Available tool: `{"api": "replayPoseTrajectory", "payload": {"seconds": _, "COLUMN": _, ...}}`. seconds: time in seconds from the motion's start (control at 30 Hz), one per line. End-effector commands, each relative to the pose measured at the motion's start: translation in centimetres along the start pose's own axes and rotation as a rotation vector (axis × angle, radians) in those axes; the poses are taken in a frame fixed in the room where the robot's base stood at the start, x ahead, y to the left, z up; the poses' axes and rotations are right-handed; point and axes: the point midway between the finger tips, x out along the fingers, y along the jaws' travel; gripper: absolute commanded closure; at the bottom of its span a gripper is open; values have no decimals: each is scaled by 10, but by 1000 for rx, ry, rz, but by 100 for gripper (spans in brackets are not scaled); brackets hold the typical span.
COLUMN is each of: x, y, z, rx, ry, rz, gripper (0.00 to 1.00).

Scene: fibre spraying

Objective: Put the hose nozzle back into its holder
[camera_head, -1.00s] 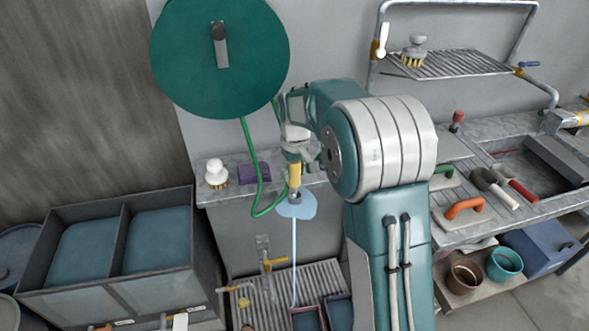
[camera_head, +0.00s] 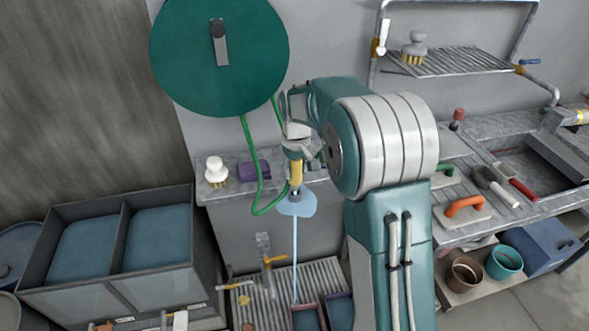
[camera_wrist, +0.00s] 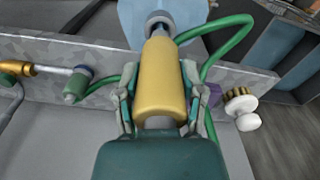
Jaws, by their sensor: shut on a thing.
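The yellow hose nozzle (camera_head: 296,172) points downward from my gripper (camera_head: 297,152) in the head view. A thin pale-blue stream (camera_head: 295,250) runs down from its tip toward the slatted tray. In the wrist view, my gripper (camera_wrist: 160,100) is shut on the yellow nozzle (camera_wrist: 160,75), with a finger on each side. The nozzle's grey tip lies over a pale-blue patch (camera_wrist: 190,12). The green hose (camera_head: 262,190) loops beside the nozzle and up to the round green reel (camera_head: 215,55). I cannot make out the nozzle's holder.
A white-knobbed brush (camera_head: 216,170) and a purple block (camera_head: 253,170) are on the ledge left of the nozzle. A yellow-handled tap (camera_head: 272,260) stands below, by the slatted tray (camera_head: 265,310). A green-ended fitting (camera_wrist: 77,85) shows left in the wrist view.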

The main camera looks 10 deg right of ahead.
Motion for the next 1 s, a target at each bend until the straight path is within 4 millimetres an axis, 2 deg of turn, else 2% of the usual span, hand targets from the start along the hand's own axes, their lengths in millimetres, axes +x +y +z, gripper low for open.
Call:
{"api": "replayPoseTrajectory", "payload": {"seconds": 0.63, "x": 0, "y": 0, "z": 0, "rx": 0, "ry": 0, "rz": 0, "gripper": 100}}
{"api": "replayPoseTrajectory", "payload": {"seconds": 1.0, "x": 7, "y": 0, "z": 0, "rx": 0, "ry": -1, "rz": 0, "gripper": 100}}
